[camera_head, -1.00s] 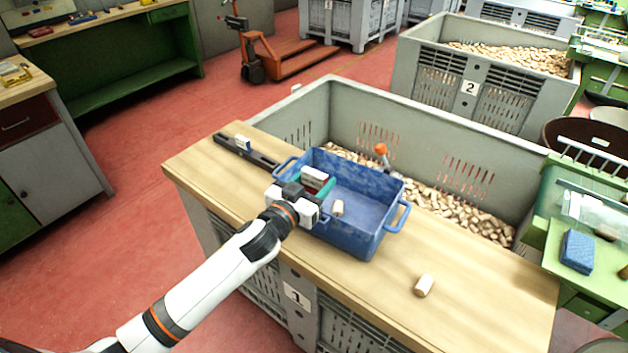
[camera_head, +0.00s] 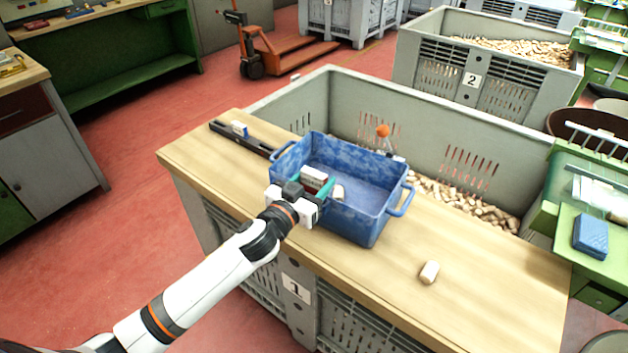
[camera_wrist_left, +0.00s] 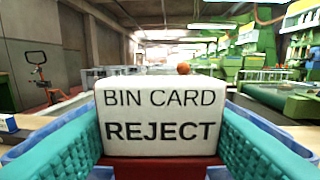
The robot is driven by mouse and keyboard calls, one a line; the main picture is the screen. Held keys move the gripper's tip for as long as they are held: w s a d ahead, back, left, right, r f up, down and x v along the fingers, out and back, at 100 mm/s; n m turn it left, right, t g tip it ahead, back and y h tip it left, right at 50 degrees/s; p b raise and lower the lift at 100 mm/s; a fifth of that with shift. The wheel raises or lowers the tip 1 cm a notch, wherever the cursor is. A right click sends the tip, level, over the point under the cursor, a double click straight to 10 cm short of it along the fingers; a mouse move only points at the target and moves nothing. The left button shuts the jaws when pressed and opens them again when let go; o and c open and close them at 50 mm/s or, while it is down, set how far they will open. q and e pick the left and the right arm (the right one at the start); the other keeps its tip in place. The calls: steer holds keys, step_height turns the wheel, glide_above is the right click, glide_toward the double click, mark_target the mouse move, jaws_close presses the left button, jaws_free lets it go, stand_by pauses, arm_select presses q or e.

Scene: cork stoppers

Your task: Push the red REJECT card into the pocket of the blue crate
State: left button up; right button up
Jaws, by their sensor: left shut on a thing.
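The REJECT card (camera_head: 314,174) has a white upper part and a red lower part. In the left wrist view the white face (camera_wrist_left: 160,115) reads BIN CARD REJECT, upright, between two teal finger pads. My left gripper (camera_head: 312,184) is shut on it at the near left side of the blue crate (camera_head: 372,222). The crate stands on the wooden worktop with its handles out to the sides. The pocket and the card's lower edge are hidden by my gripper, so I cannot tell whether the card is in the pocket. My right gripper is not in view.
A cork (camera_head: 339,191) shows inside the crate, partly behind my gripper. Another cork (camera_head: 429,272) lies on the worktop (camera_head: 480,290) at right. A dark rail (camera_head: 258,146) holding a small blue-and-white piece (camera_head: 240,129) lies at left. A grey bin (camera_head: 460,150) of corks stands behind.

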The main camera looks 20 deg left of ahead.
mark_target(313, 193)
arm_select(q)
steer(key=shift+f+b, duration=1.15)
steer(key=shift+f, duration=0.45)
stand_by(1.7)
steer(key=o, duration=1)
steer(key=shift+o, duration=0.2)
steer(key=shift+s, duration=0.1)
steer(key=shift+s+a, duration=0.15)
steer(key=shift+s, duration=0.15)
steer(key=b+v, duration=0.1)
steer(key=v, duration=1)
steer(key=shift+s, duration=0.1)
